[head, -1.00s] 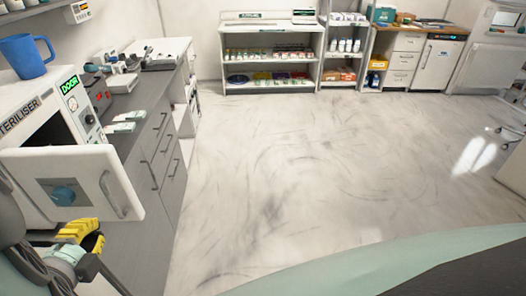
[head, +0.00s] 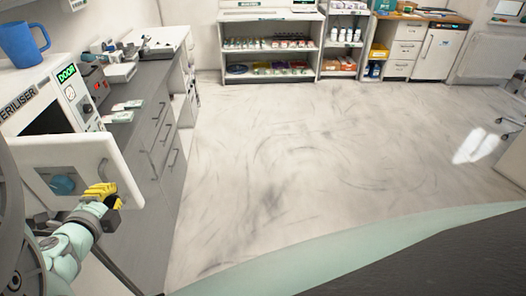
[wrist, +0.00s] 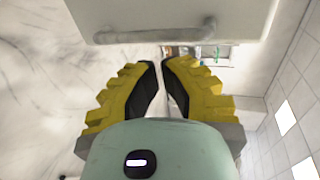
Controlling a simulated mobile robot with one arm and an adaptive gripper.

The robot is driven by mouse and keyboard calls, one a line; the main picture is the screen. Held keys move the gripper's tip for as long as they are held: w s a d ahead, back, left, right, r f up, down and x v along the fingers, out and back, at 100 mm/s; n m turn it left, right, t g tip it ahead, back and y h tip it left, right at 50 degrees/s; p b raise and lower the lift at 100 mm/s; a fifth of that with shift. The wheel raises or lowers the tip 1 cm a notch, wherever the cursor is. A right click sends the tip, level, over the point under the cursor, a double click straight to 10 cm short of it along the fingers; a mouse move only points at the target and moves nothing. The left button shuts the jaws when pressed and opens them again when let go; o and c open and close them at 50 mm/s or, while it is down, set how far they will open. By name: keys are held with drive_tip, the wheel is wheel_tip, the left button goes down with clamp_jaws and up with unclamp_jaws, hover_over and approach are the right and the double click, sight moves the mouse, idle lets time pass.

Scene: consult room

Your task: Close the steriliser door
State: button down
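The white steriliser (head: 30,112) stands on the counter at the left in the head view, with a green-lit DOOR display. Its door (head: 122,160) is open, swung outward, with a small window. My gripper (head: 112,192) is in front of the door's outer face, by the handle side, and hides most of the handle. In the wrist view the door (wrist: 160,12) and its bar handle (wrist: 155,34) are just beyond the fingertips. My gripper (wrist: 162,62) has its yellow fingers almost together, with only a thin gap and nothing between them. I cannot tell whether it touches the door.
A blue mug (head: 24,43) stands on top of the steriliser. Grey drawers (head: 155,135) run below the counter, which holds instruments and trays. Shelves (head: 270,55) line the far wall. The floor (head: 300,160) to the right is clear.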

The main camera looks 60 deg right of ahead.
sight(124, 174)
drive_tip(key=shift+d+r+p+x, duration=0.1)
drive_tip(key=shift+r+p+x, duration=0.2)
drive_tip(key=shift+x, duration=0.6)
drive_tip(key=shift+d+r+p+x, duration=0.1)
drive_tip(key=shift+p+x, duration=0.3)
drive_tip(key=shift+x, duration=0.45)
drive_tip(key=shift+r+p+x, duration=0.15)
drive_tip(key=shift+p+x, duration=0.2)
drive_tip(key=shift+x, duration=0.55)
drive_tip(key=shift+d, duration=0.1)
drive_tip(key=shift+d, duration=0.1)
